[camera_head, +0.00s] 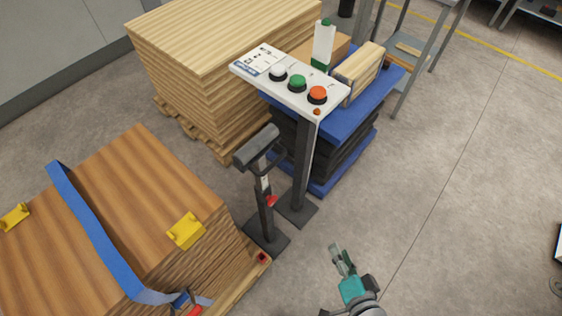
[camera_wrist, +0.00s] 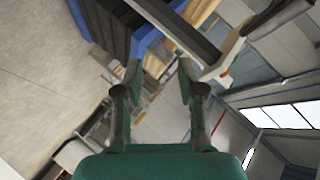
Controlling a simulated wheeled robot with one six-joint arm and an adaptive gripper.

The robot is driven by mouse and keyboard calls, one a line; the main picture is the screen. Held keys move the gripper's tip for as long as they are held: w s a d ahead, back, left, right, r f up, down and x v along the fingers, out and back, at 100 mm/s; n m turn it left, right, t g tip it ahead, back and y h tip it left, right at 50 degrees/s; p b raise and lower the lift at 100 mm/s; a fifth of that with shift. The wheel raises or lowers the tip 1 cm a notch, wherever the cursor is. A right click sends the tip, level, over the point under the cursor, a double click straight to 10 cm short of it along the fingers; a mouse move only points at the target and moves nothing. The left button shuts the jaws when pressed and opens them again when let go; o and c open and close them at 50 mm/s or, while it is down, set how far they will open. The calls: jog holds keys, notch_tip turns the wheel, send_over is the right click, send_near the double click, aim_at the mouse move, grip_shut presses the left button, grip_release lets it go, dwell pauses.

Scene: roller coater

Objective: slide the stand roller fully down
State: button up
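The stand roller (camera_head: 257,147) is a dark grey cylinder on a thin upright post with a red knob (camera_head: 271,201) and a dark square foot (camera_head: 267,238). It stands between the strapped wooden stack and the control panel, its roller raised above the foot. My gripper (camera_head: 342,249) is at the lower right of the head view, apart from the stand, over bare floor. In the wrist view my gripper (camera_wrist: 159,76) has its two fingers spread with nothing between them. A dark rounded piece at that view's top right may be the roller; I cannot tell.
The control panel (camera_head: 262,66) with white, green and orange buttons stands on a post just right of the stand. A strapped wooden stack (camera_head: 140,180) is at the left, with plank stacks (camera_head: 215,45) and a blue platform (camera_head: 372,98) behind.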

jog(key=w+a+r+g+y, duration=0.1)
jog(key=w+a+r+y, duration=0.15)
jog(key=w, duration=0.25)
jog(key=w+a+r+y, duration=0.1)
jog(key=w+a+y, duration=0.15)
jog(key=w, duration=0.25)
jog(key=g+y, duration=0.2)
jog(key=y, duration=0.2)
send_near(274, 162)
jog(key=x, duration=1)
jog(key=shift+f, duration=0.35)
grip_shut()
jog(key=shift+f, duration=0.1)
